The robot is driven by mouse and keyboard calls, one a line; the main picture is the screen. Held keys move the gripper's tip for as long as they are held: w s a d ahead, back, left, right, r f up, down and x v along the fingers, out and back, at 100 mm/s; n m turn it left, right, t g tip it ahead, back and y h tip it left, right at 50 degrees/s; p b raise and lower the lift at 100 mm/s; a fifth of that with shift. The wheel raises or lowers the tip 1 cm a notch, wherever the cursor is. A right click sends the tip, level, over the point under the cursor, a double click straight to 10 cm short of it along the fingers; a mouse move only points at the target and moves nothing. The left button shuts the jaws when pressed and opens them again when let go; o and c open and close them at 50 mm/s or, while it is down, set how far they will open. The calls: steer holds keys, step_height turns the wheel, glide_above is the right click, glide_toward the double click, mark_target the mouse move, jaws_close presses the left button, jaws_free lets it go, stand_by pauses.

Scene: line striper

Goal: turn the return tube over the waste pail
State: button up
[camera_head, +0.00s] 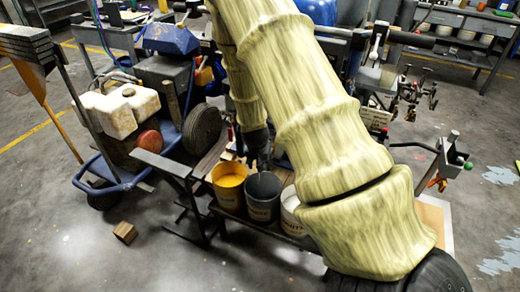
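Several pails stand in a row on a low rack at the centre. One holds yellow paint (229,186). A dark grey pail (263,204) stands beside it, and a white pail (291,212) is partly hidden by my arm. I cannot tell which is the waste pail. My gripper (263,163) points down just above the grey pail's far rim; its fingers are small and dark, and I cannot tell whether they are open or hold anything. I cannot make out the return tube; my sleeved arm covers much of the machine.
A blue cart with a white tank (122,107) and a wheel (202,129) stands at left. A wooden block (125,232) lies on the floor. A bench with several tubs is at the back right. Floor at lower left is mostly clear.

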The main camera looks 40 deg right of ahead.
steer(key=shift+r, duration=0.1)
steer(key=v, duration=1.1)
steer(key=shift+r, duration=0.4)
steer(key=shift+s+a, duration=0.15)
steer(key=s+a+f+n+g+y+p, duration=0.15)
steer(key=s+a+f+n, duration=0.25)
steer(key=s+a+f, duration=0.6)
steer(key=s+a+f+n+g+y+p, duration=0.1)
steer(key=s+a+f+n+p, duration=0.15)
steer(key=s+a+f, duration=0.7)
steer(key=s+a+f+n+y, duration=0.1)
steer(key=s+a+f+n, duration=0.2)
steer(key=s, duration=0.6)
step_height(320, 180, down, 2)
steer(key=shift+s+a+f, duration=0.15)
steer(key=shift+s+a, duration=0.05)
steer(key=shift+a, duration=0.55)
